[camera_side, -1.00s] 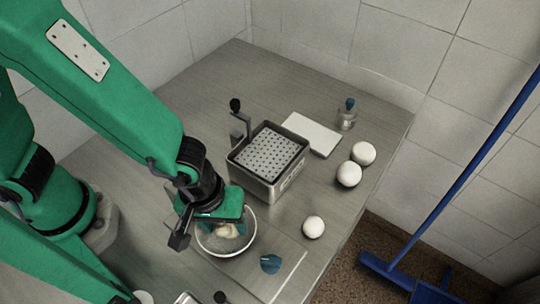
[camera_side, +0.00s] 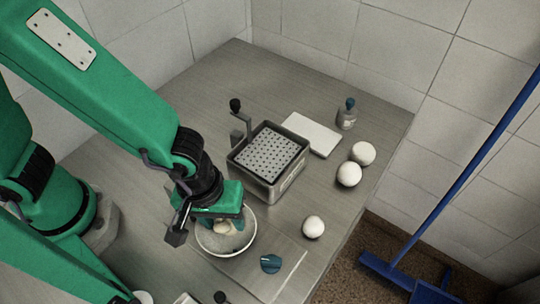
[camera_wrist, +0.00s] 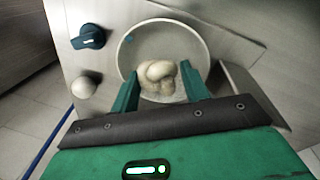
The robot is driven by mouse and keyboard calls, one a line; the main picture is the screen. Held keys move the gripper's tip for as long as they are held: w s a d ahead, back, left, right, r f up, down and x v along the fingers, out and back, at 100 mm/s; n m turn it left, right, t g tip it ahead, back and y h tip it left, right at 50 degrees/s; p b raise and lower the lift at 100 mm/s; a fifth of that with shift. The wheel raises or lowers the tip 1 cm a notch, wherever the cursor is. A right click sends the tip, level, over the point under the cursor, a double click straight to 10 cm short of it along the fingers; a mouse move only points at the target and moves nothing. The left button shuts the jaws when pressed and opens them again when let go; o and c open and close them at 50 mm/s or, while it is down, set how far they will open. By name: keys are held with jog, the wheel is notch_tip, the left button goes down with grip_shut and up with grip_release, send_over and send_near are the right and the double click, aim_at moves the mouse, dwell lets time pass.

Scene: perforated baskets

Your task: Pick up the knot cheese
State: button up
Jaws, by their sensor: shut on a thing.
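The knot cheese (camera_wrist: 160,74) is a pale, cream twisted lump in a round bowl (camera_wrist: 127,48), seen in the wrist view. In the side view the cheese (camera_side: 224,229) shows small beneath my gripper, partly hidden by it. The bowl (camera_side: 229,252) stands in front of the perforated basket. My gripper (camera_wrist: 160,88) reaches down into the bowl with its green fingers on both sides of the cheese, shut on it. It also shows in the side view (camera_side: 226,226). Whether the cheese touches the bowl's bottom is hard to tell.
A metal container with a perforated basket (camera_side: 268,153) stands behind the bowl. White balls (camera_side: 313,227) lie to the right. A white board (camera_side: 311,134) and a small bottle (camera_side: 346,116) are farther back. A blue knob (camera_side: 271,264) is in front. The back left of the table is clear.

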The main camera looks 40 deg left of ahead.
jog(key=shift+r, duration=4.15)
jog(key=shift+w+d, duration=0.25)
jog(key=shift+w, duration=0.25)
jog(key=w+d+n, duration=0.1)
jog(key=w, duration=0.4)
jog(key=w+d+n, duration=0.1)
jog(key=w, duration=0.4)
jog(key=w+d+r+n, duration=0.1)
jog(key=w, duration=0.4)
jog(key=shift+w, duration=0.1)
jog(key=w+a+n, duration=0.1)
jog(key=w, duration=0.4)
jog(key=w+a+f+n, duration=0.1)
jog(key=w+a, duration=0.1)
jog(key=w, duration=0.4)
jog(key=w+a+f+n, duration=0.1)
jog(key=w, duration=0.4)
jog(key=shift+w+a+t+y, duration=0.2)
jog(key=shift+w+t+y, duration=0.1)
jog(key=shift+w, duration=0.1)
jog(key=shift+f, duration=0.15)
jog(key=shift+f, duration=4.3)
